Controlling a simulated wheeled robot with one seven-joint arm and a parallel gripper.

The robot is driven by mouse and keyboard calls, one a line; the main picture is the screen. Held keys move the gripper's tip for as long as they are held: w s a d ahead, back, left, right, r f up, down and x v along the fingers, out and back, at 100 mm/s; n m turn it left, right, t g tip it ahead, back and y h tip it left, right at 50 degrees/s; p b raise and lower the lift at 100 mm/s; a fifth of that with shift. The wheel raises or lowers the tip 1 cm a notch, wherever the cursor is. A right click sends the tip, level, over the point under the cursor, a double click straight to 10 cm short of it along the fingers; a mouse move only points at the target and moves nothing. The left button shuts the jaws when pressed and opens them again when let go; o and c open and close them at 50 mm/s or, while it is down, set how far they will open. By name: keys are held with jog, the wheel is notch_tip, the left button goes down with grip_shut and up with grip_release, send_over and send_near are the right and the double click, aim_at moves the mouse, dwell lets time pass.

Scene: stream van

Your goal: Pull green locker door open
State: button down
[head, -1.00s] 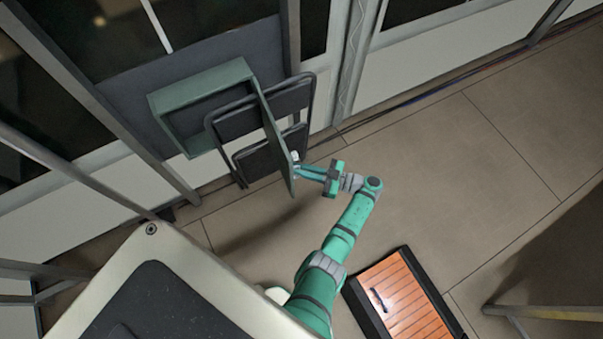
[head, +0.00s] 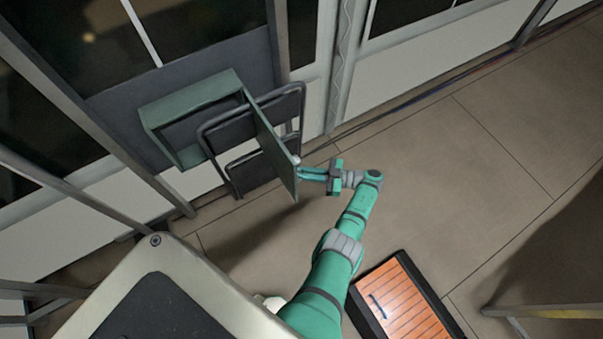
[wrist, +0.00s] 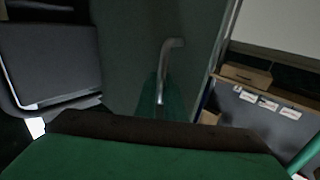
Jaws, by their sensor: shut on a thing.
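The green locker (head: 193,117) is a shallow box mounted on the dark wall panel, with its front open. Its green door (head: 270,143) stands swung out from the box's right side. My gripper (head: 304,173) is at the outer face of the door near its free edge, shut on the door handle. In the wrist view the metal handle (wrist: 167,72) runs down the green door (wrist: 130,60) toward my gripper. Its lower end and my fingertips are largely hidden there.
An orange slatted case (head: 408,303) lies on the floor at lower right. The tiled floor (head: 470,170) right of the door is clear. Cardboard boxes (wrist: 247,75) show in the wrist view.

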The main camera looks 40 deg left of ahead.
jog(key=shift+w+a+r, duration=0.25)
jog(key=shift+a+r, duration=0.05)
jog(key=c, duration=1.9)
grip_release()
jog(key=shift+o, duration=0.2)
jog(key=shift+s+d+f, duration=0.1)
jog(key=shift+d+f, duration=0.05)
jog(key=shift+d, duration=0.05)
